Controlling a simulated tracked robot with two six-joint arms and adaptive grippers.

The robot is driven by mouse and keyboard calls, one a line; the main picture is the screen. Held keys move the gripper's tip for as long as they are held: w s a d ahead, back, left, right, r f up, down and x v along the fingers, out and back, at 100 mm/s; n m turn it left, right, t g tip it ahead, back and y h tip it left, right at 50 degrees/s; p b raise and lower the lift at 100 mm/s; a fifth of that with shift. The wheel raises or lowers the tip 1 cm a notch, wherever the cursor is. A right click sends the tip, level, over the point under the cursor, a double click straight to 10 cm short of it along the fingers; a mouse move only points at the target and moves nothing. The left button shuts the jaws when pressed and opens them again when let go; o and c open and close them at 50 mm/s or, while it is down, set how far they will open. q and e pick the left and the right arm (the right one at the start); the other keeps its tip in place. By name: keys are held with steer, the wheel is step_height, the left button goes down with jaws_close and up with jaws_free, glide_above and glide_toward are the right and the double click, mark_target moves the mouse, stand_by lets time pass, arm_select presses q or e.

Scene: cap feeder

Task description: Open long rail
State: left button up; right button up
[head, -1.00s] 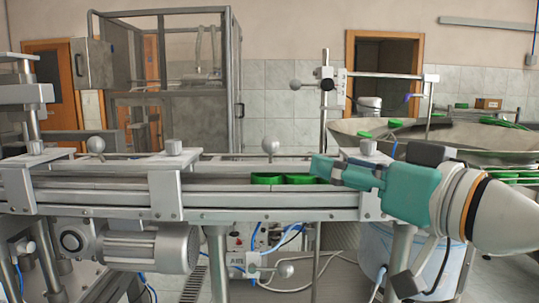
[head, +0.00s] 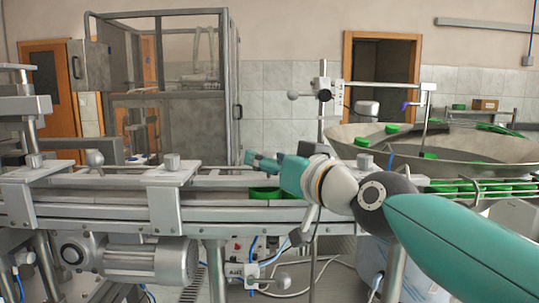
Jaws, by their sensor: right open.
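The long rail (head: 225,180) runs along the back side of the grey metal conveyor, held by clamp brackets (head: 177,178) with knobs on top. My right gripper (head: 252,159), dark teal, reaches in from the right and points left over the rail. It is open with nothing seen between its fingers. I cannot tell if it touches the rail. A green cap (head: 264,193) lies in the conveyor channel just below the gripper. My right arm hides the right part of the rail and the conveyor there. My left gripper is not in view.
A metal bowl feeder (head: 460,150) with several green caps stands at the right. A motor (head: 130,257) hangs under the conveyor. A vertical post (head: 322,105) with a clamp rises behind the gripper. A glass-walled cabinet (head: 165,90) stands at the back left.

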steer(key=shift+w+a, duration=0.15)
steer(key=shift+w, duration=0.1)
jaws_close()
stand_by(0.3)
